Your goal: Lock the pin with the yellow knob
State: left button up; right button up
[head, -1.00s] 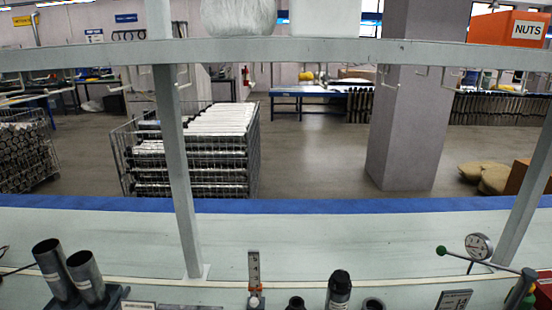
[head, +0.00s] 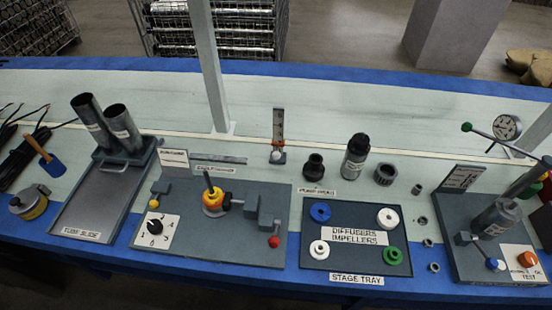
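A small yellow knob (head: 153,203) sits low at the left end of a grey station plate (head: 190,255), just above a white numbered dial. A small dark block (head: 161,187) stands just behind the knob. The pin itself is too small to make out, so I cannot tell how it sits. Neither of my grippers shows in the head view.
On the same plate are a black dial knob (head: 154,226), an orange-yellow fitting (head: 214,203) with an upright rod, and a red knob (head: 273,241). The tube slide (head: 88,205) is left; the stage tray (head: 355,262) and test stand (head: 480,267) are right.

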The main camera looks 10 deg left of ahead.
aim_at(154, 204)
jog(key=u, duration=1.4)
